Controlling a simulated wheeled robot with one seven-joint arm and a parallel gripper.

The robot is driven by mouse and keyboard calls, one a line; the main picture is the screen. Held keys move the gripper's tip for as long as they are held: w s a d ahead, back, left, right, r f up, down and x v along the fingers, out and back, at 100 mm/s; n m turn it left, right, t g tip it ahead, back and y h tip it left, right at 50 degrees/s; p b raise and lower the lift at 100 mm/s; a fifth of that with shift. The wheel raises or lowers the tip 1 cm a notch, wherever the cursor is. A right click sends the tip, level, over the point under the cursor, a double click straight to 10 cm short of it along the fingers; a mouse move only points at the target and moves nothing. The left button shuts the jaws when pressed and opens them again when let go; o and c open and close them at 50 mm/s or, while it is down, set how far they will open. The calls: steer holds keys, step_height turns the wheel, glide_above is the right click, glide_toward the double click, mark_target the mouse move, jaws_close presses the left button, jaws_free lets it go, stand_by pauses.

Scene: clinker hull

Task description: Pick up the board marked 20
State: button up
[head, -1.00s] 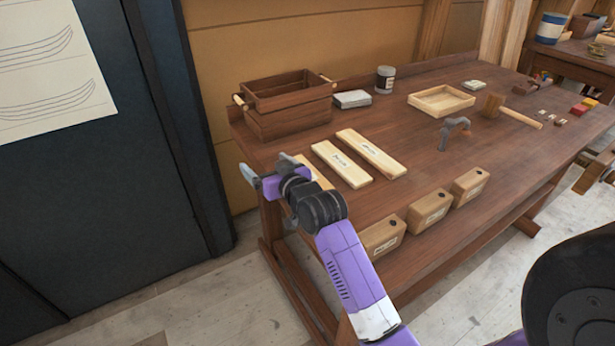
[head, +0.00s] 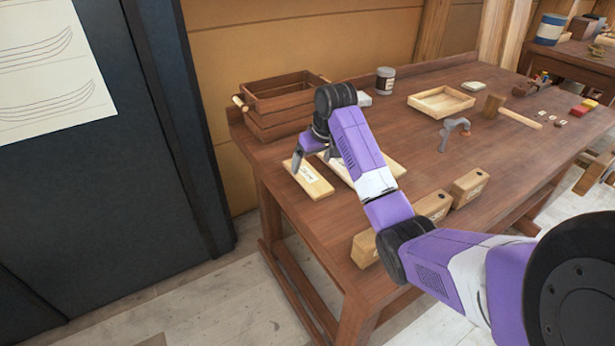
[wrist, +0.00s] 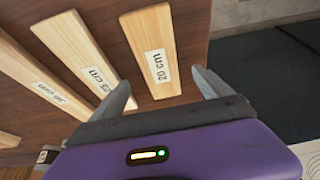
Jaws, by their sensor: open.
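The board marked 20 (wrist: 148,36) is a short pale plank with a white "20 cm" label, lying flat on the workbench. In the head view it is the leftmost board (head: 316,187), near the bench's left end. My gripper (wrist: 160,84) is open and empty. Its fingers are spread to either side of the label end of this board in the wrist view. In the head view my gripper (head: 315,158) points down over the board; whether a finger touches it, I cannot tell.
A second board with a "25 cm" label (wrist: 72,34) lies close beside it, and a longer board (wrist: 38,72) beyond. A dark wooden crate (head: 280,117) stands behind my gripper. Wooden blocks (head: 469,188) line the front edge. A hammer, clamp and tray sit right.

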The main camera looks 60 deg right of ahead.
mark_target(308, 174)
steer(key=p+x, duration=0.1)
steer(key=x, duration=0.5)
steer(key=shift+s, duration=0.1)
steer(key=shift+c, duration=0.2)
steer(key=c, duration=1.4)
steer(key=shift+c, duration=0.6)
steer(key=shift+r, duration=0.2)
